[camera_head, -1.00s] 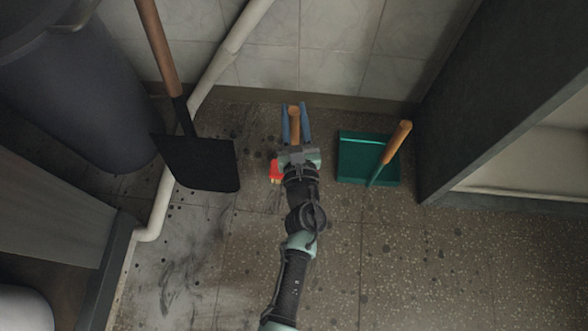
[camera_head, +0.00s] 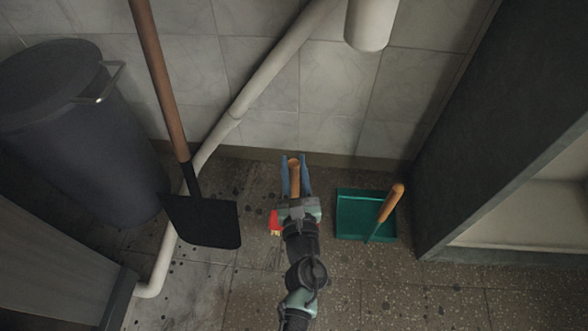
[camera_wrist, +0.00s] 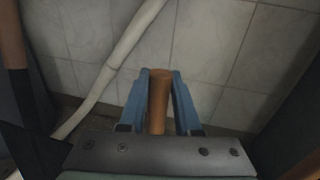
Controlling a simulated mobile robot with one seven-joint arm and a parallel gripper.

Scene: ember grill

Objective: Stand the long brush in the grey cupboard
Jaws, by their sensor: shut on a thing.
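The long brush has a wooden handle (camera_head: 294,178) and a red head with pale bristles (camera_head: 275,222), partly hidden under my wrist in the head view. My gripper (camera_head: 295,165) has its blue fingers shut on the handle, with the handle's end between the fingertips. The wrist view shows the handle (camera_wrist: 159,95) between both fingers of my gripper (camera_wrist: 160,78). The grey cupboard (camera_head: 465,130) stands at the right, its dark side panel towards me and a pale inside (camera_head: 530,215) showing. The gripper is well left of it.
A green dustpan (camera_head: 352,215) with a wooden handle lies between my gripper and the cupboard. A black shovel (camera_head: 205,220) leans at the left, near a white pipe (camera_head: 260,88) and a dark bin (camera_head: 85,140). The tiled wall (camera_head: 270,110) closes the back.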

